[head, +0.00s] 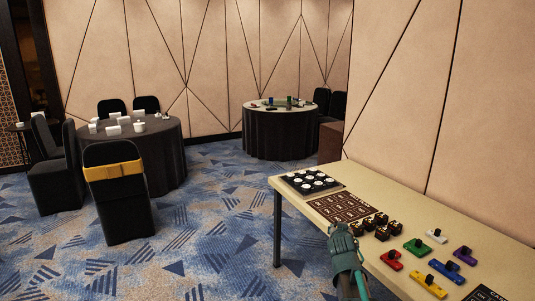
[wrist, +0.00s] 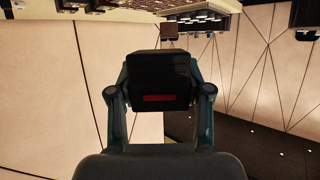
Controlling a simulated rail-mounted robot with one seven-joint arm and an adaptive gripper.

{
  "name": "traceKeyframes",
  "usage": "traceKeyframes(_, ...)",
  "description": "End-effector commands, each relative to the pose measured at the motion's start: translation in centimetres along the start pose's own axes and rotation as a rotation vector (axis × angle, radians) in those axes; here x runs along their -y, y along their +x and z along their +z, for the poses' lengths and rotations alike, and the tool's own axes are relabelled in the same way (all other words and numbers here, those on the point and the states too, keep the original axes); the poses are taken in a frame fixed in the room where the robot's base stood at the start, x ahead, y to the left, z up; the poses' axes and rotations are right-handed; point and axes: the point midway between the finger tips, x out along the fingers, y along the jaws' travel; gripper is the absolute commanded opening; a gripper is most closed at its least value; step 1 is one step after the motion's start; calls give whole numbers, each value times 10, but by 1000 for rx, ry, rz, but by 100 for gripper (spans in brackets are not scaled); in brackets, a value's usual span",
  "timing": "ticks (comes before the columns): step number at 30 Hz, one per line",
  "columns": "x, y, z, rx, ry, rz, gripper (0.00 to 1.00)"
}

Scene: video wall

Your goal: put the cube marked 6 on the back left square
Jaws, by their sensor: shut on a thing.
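My gripper (head: 342,232) is at the front edge of the table in the head view, low in the picture. In the wrist view my gripper (wrist: 160,88) has a finger on each side of a dark block (wrist: 160,68) with a red bar on its face, and is shut on it. No number can be read on this block. Several dark cubes (head: 382,220) stand on the table just right of my gripper; their marks are too small to read. The brown board (head: 340,207) with printed squares lies behind my gripper; no cube shows on it.
A black tray (head: 312,182) with several white round pieces sits at the table's far left end. Coloured blocks, such as a green one (head: 417,246) and a red one (head: 391,260), lie at the right. A wall borders the table's back. Dark round tables stand farther off.

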Motion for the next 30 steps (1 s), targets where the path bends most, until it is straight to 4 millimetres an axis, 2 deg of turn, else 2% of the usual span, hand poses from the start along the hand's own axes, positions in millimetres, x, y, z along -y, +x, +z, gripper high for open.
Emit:
traceKeyframes(1, 8, -12, -8, -3, -13, -37, 13)
traceKeyframes(6, 38, -48, -33, -3, -62, -156, 13)
traceKeyframes(12, 63, -89, -60, -1, -96, -229, 13)
traceKeyframes(16, 68, -106, -72, 0, -101, -240, 13)
traceKeyframes(23, 72, -114, -92, 1, -103, -245, 13)
traceKeyframes(30, 71, -101, -48, 7, -104, -244, 13)
